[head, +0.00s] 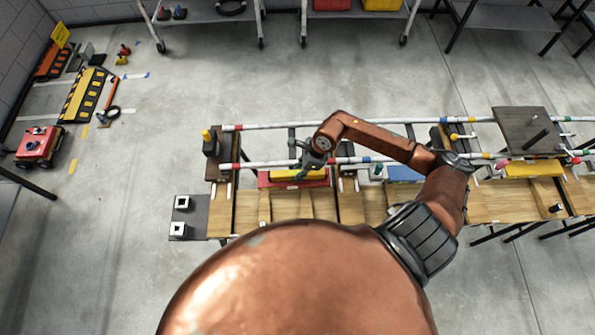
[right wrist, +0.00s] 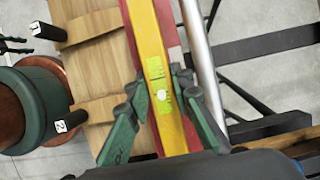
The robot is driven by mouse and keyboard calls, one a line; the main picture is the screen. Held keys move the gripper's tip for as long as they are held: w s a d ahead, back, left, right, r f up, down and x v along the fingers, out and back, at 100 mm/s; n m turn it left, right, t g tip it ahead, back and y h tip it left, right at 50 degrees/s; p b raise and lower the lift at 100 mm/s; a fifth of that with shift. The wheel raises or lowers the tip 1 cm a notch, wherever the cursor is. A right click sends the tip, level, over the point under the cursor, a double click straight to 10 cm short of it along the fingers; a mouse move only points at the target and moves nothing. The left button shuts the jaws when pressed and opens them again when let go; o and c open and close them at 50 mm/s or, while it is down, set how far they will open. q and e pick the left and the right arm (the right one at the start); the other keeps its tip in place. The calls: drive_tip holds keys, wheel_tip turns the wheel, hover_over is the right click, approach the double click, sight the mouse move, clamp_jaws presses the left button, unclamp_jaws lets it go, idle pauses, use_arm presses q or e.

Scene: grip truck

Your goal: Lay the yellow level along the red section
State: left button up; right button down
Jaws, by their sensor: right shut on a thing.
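The yellow level (head: 285,174) is a long bar with a pale green vial in its middle. It also shows in the right wrist view (right wrist: 148,32). My right gripper (head: 304,168) is shut on the level near its middle, with a green finger on each side in the right wrist view (right wrist: 159,88). The red section (head: 265,184) lies under the level, and red shows along the level's edges. The level runs roughly parallel to it. I cannot tell whether they touch. My left gripper is not in the head view.
A silver rail (right wrist: 197,45) runs close beside the red section. Wooden boards (head: 285,206) lie on the near side. A blue section (head: 404,174) and another yellow piece (head: 534,169) are further right. A dark plate (head: 527,131) stands over the rails. Open floor lies beyond.

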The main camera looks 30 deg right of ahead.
drive_tip(key=c, duration=1.6)
unclamp_jaws()
drive_tip(key=v, duration=1.2)
drive_tip(key=shift+r, duration=0.1)
